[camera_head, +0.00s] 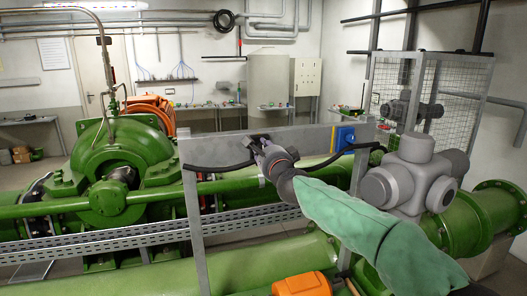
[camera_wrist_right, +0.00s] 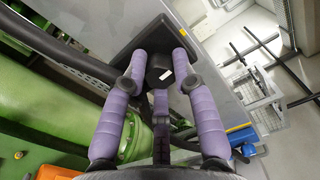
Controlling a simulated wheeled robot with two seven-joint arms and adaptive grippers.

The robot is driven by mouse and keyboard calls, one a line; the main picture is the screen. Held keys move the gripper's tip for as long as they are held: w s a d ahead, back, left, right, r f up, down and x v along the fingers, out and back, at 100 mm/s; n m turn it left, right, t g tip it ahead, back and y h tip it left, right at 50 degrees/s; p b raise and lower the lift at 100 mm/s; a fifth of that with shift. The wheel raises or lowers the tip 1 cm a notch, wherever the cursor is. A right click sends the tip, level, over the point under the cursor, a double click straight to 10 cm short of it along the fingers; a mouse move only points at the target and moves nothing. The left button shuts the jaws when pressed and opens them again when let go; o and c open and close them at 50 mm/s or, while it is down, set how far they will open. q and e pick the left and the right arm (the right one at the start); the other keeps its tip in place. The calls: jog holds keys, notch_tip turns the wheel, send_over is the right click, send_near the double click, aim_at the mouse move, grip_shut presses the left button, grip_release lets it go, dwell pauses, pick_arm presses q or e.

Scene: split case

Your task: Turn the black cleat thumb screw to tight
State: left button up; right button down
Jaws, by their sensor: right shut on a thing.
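The black cleat (camera_wrist_right: 140,43) is a dark block fixed on the grey panel, with a black cable running to it; the cleat (camera_head: 257,138) also shows near the top of the panel in the head view, mostly behind the gripper. Its black thumb screw (camera_wrist_right: 158,66) sticks out toward the wrist camera and carries a small white mark. My right gripper (camera_wrist_right: 159,70), with purple finger pads, is shut on the thumb screw, fingers around it. In the head view the right gripper (camera_head: 264,151) reaches the cleat from the right; the screw is hidden there. My left gripper is not in view.
The grey panel (camera_head: 222,149) stands on a metal frame, with a blue box (camera_head: 343,137) on its right part. Black cable (camera_head: 215,168) sags along it. Green pipes and a green pump (camera_head: 110,165) lie behind and below. An orange box (camera_head: 302,286) is at the bottom.

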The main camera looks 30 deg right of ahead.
jog(key=shift+f, duration=0.2)
jog(key=c, duration=1)
grip_release()
jog(key=shift+w+r, duration=0.1)
jog(key=v, duration=1.2)
